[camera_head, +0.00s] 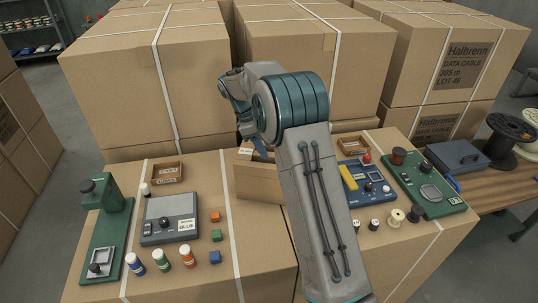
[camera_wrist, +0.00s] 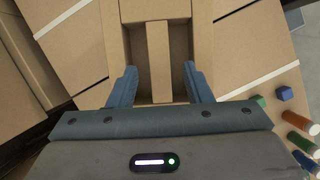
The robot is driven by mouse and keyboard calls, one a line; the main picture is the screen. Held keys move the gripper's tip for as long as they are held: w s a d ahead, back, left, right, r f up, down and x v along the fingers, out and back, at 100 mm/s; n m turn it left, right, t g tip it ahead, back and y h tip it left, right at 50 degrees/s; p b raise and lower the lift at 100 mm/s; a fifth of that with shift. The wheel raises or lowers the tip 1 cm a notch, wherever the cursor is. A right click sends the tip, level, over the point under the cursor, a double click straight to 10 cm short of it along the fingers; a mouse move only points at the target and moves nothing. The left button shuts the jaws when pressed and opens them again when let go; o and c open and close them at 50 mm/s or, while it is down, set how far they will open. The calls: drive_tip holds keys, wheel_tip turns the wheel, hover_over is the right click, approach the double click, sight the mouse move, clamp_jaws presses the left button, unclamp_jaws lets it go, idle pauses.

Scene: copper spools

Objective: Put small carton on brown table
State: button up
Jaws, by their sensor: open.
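A small carton (camera_wrist: 158,62) stands inside an open cardboard box (camera_wrist: 112,40) in the wrist view, as a narrow tan block with darker gaps on both sides. In the head view the box (camera_head: 258,186) sits mid-bench, and a small labelled part (camera_head: 245,151) shows at its top left; most of the carton is hidden there. My gripper (camera_wrist: 158,84) is open, with its blue fingers apart on either side of the carton's line. Whether they touch anything cannot be told. The brown table (camera_head: 497,196) is at the far right in the head view.
The brown table bears a dark case (camera_head: 456,157) and black spools (camera_head: 508,140); its front part is bare. Green and blue devices, small spools, bottles and coloured cubes lie on the cardboard bench top around the box. Tall cartons (camera_head: 315,60) stand behind.

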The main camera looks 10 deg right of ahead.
drive_tip(key=v, duration=0.6)
drive_tip(key=shift+w+a+r, duration=0.1)
drive_tip(key=s+d+r+m+t+y, duration=0.1)
drive_tip(key=s+d+r+m, duration=0.15)
drive_tip(key=s+r, duration=0.45)
drive_tip(key=s+f+m+t+y, duration=0.1)
drive_tip(key=s+m, duration=0.4)
drive_tip(key=s, duration=0.8)
drive_tip(key=s+d+f+m+t+y, duration=0.1)
drive_tip(key=s+f+m, duration=0.3)
drive_tip(key=s, duration=1)
drive_tip(key=shift+s+m+t+y, duration=0.3)
drive_tip(key=shift+m+t+y, duration=0.2)
drive_tip(key=shift+m+t, duration=0.45)
drive_tip(key=shift+d+f, duration=0.1)
drive_tip(key=shift+d, duration=0.05)
drive_tip(key=shift+c, duration=0.4)
